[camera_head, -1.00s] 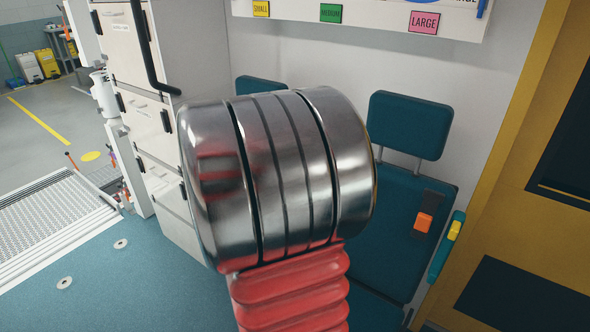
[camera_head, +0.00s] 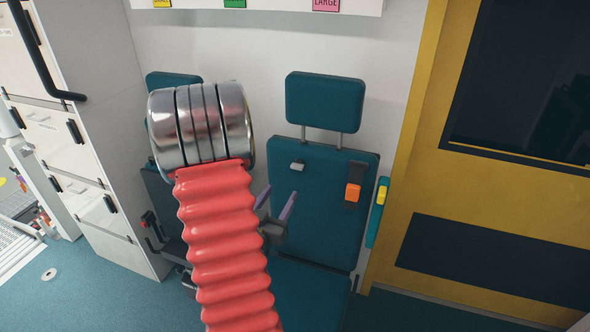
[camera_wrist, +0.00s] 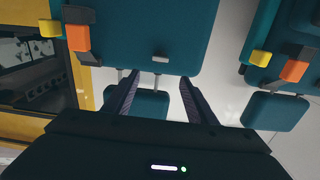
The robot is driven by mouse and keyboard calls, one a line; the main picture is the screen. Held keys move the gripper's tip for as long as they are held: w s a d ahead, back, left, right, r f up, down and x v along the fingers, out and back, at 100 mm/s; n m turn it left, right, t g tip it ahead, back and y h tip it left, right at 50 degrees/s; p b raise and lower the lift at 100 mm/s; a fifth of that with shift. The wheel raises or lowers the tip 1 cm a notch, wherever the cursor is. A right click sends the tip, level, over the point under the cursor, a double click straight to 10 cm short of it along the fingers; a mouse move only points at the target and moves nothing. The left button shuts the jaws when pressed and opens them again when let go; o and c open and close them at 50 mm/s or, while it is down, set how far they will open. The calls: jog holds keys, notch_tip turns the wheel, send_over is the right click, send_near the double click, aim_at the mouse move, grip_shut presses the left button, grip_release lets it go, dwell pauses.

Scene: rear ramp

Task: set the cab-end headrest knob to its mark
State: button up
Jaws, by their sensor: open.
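The cab-end seat (camera_head: 330,230) is teal and stands nearest the yellow door. Its headrest (camera_head: 325,101) is raised on two posts above the seat back; it also shows in the wrist view (camera_wrist: 150,104). A small grey knob (camera_head: 297,165) sits on the upper seat back, and it shows in the wrist view (camera_wrist: 160,58) too. I cannot make out a mark. My gripper (camera_head: 277,194) is open and empty, in front of the seat back, below and left of the knob in the head view. In the wrist view, the knob lies between and beyond the fingertips (camera_wrist: 160,79), apart from them.
An orange buckle (camera_head: 353,191) and a yellow-topped armrest (camera_head: 371,215) are on the seat's right side. A second seat's headrest (camera_head: 172,83) is partly hidden behind my arm. White drawers (camera_head: 75,150) stand left, the yellow door (camera_head: 470,190) right. Floor shows in front.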

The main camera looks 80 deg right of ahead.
aim_at(296, 168)
jog(key=d, duration=0.4)
jog(key=s+d, duration=0.1)
jog(key=d, duration=0.8)
jog(key=shift+s+d, duration=0.15)
jog(key=shift+d, duration=0.2)
jog(key=shift+c, duration=0.2)
jog(key=c, duration=1)
jog(key=shift+d, duration=0.1)
jog(key=shift+c, duration=0.2)
